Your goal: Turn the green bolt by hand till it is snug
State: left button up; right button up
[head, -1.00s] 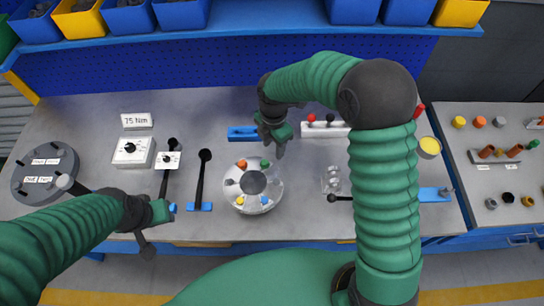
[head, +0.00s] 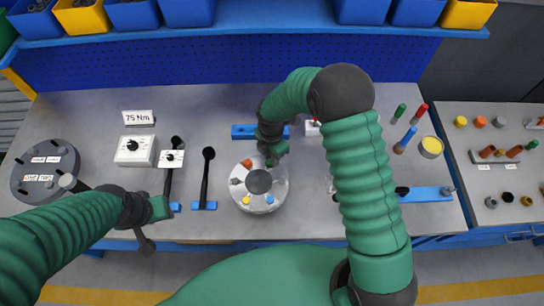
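The flanged shell (head: 281,187) is a pale round part with a dark round centre, flat on the bench. Around its rim are an orange bolt (head: 246,163), a grey bolt (head: 235,181), a yellow bolt (head: 245,200) and a blue bolt (head: 269,199). My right gripper (head: 271,160) points down over the shell's far right rim. The green bolt is hidden by, or blends with, this green gripper; I cannot tell whether the fingers touch it or are shut. My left gripper (head: 158,208) is low over the bench's front left, apart from the shell; its fingers are unclear.
Dark-handled wrenches (head: 207,172) lie left of the shell. A dial box (head: 134,150) and a grey disc (head: 46,169) stand further left. Loose coloured bolts (head: 405,140) and a yellow-topped can (head: 431,147) are at right. My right arm covers the bench right of the shell.

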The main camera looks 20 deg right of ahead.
jog(key=shift+s+a, duration=0.15)
jog(key=shift+a, duration=0.55)
grip_shut()
jog(key=shift+s+a+r, duration=0.1)
jog(key=shift+a+r, duration=0.05)
jog(key=shift+a, duration=0.2)
jog(key=shift+d, duration=0.5)
jog(key=shift+a+m, duration=0.2)
jog(key=shift+m, duration=0.4)
jog(key=m, duration=0.3)
jog(key=shift+w+d, duration=0.2)
jog(key=shift+w, duration=0.1)
jog(key=m, duration=0.5)
jog(key=shift+w+m, duration=0.15)
jog(key=shift+m, duration=0.15)
jog(key=m, duration=0.5)
jog(key=shift+w+d+r, duration=0.1)
pick_arm(q)
jog(key=shift+s+a+f, duration=0.1)
jog(key=shift+a+f, duration=0.2)
jog(key=shift+a, duration=0.45)
pick_arm(e)
jog(key=m, duration=0.5)
jog(key=shift+d, duration=0.1)
